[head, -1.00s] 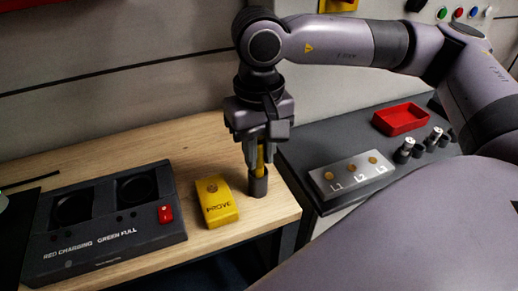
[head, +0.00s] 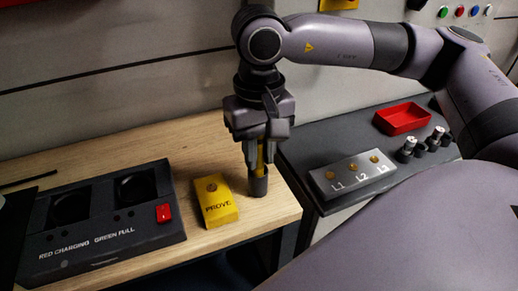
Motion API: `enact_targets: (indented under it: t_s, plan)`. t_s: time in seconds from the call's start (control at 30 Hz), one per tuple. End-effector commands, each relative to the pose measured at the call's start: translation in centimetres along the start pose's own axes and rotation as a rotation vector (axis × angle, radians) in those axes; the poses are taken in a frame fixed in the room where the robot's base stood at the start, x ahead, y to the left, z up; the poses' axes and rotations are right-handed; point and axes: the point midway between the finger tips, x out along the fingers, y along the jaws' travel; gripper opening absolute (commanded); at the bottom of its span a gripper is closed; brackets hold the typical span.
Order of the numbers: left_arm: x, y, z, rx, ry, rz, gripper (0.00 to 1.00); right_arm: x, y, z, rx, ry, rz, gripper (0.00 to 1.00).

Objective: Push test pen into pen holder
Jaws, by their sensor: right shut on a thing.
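The yellow test pen (head: 260,158) stands upright with its lower end in the dark cylindrical pen holder (head: 258,187), near the right end of the wooden table. My right gripper (head: 256,156) points straight down and is shut on the pen, its fingertips just above the holder's rim. The fingers and gripper body hide the pen's upper part. My left gripper is not in view.
A yellow PROVE box (head: 216,202) stands just left of the holder. A black charging station (head: 110,222) lies further left. On the grey bench at right are an L1-L2-L3 block (head: 350,178), a red tray (head: 403,119) and several small dark parts.

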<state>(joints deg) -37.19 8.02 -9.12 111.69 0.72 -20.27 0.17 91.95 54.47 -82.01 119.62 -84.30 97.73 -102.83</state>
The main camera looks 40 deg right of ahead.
Motion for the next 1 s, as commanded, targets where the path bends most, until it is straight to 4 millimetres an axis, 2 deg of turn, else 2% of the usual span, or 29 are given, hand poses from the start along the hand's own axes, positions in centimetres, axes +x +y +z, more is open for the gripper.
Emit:
enact_targets:
  t_s: [0.37, 0.4, 0.43, 0.73, 1.0]
  plan:
    - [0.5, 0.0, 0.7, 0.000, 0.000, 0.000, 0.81, 0.8, 0.0, 0.0, 0.000, 0.000, 0.000, 0.00]
    - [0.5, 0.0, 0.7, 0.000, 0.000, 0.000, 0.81, 0.8, 0.0, 0.0, 0.000, 0.001, 0.000, 0.26]
    - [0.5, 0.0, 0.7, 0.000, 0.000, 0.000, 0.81, 0.8, 0.0, 0.0, 0.000, 0.001, 0.000, 0.33]
    - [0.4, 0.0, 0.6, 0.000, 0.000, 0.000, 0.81, 0.7, 0.0, 0.0, 0.000, 0.000, 0.000, 0.33]
    - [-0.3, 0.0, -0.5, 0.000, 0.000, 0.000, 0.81, -1.4, 0.0, 0.0, 0.000, 0.000, 0.000, 0.33]
